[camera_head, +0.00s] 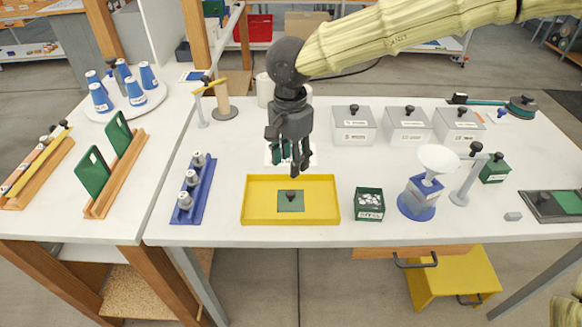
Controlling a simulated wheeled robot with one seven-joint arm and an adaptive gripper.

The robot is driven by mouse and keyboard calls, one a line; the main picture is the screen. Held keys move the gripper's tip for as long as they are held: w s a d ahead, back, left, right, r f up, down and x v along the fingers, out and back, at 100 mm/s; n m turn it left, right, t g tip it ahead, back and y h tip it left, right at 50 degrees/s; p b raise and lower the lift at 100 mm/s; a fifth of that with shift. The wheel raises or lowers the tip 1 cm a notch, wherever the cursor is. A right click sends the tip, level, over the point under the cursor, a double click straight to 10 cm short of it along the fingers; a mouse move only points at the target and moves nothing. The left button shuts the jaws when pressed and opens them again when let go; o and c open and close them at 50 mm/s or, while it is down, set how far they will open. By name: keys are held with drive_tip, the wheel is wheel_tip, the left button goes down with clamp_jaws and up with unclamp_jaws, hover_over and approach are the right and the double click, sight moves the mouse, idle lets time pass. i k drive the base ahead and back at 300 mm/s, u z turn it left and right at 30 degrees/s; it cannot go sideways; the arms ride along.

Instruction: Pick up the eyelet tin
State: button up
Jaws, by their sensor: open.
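A small dark green box (369,204) with a white-patterned top and a white label on its front stands near the table's front edge; it looks most like the eyelet tin, but the label is too small to read. My gripper (290,167) is open and empty, pointing down behind and above the yellow tray (333,217). It is up and to the left of the green box, apart from it. Another small green box (495,169) with a dark knob stands farther right.
The yellow tray holds a green plate with a dark knob (291,197). A white funnel (438,158) stands over a blue base (417,206) right of the green box. Grey lidded boxes (353,126) line the back. A blue rack (205,192) with several metal pieces is left.

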sight(369, 206)
drive_tip(key=k, duration=1)
